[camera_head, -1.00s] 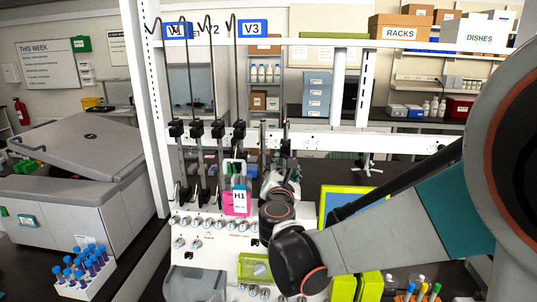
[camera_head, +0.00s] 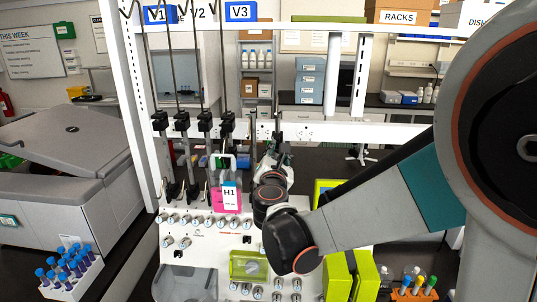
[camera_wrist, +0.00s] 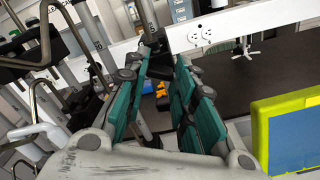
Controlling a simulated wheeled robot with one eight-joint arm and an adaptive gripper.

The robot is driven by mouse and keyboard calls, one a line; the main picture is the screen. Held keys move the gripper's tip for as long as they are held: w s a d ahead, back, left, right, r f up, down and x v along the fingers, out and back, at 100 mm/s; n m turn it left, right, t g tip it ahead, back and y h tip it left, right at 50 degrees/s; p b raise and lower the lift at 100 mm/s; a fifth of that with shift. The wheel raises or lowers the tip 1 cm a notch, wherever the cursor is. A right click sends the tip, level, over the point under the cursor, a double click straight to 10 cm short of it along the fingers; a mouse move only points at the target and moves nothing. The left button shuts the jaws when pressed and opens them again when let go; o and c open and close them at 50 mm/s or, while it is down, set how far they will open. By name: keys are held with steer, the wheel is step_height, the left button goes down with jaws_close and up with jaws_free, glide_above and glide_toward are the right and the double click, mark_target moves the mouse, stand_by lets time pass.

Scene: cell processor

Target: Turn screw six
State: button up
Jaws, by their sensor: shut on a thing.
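The white cell processor panel (camera_head: 205,238) stands in the middle of the head view, with several small round knobs on its front. Dark clamps grip thin rods along the white rail above it; a dark clamp (camera_head: 277,128) sits on the rail near my fingers. My gripper (camera_head: 279,155) is up at the rail, right of the pink H1 bag (camera_head: 226,202). In the wrist view, my teal-padded fingers (camera_wrist: 160,80) close around a small part by a dark post.
The yellow-green framed screen (camera_wrist: 285,130) stands right of my gripper. A white rack of blue-capped tubes (camera_head: 70,272) is at front left, beside a grey centrifuge (camera_head: 60,160). Orange-racked tubes (camera_head: 415,292) are at front right. Dark counter behind the rail is largely clear.

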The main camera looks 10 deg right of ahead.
steer(key=shift+m, duration=0.4)
steer(key=m+b, duration=0.2)
steer(key=m, duration=0.3)
steer(key=shift+f+m, duration=0.1)
steer(key=shift+m, duration=0.2)
steer(key=m+b, duration=0.1)
steer(key=m, duration=0.4)
steer(key=shift+m, duration=0.4)
steer(key=o, duration=1.1)
steer(key=shift+c, duration=0.2)
steer(key=v, duration=1.2)
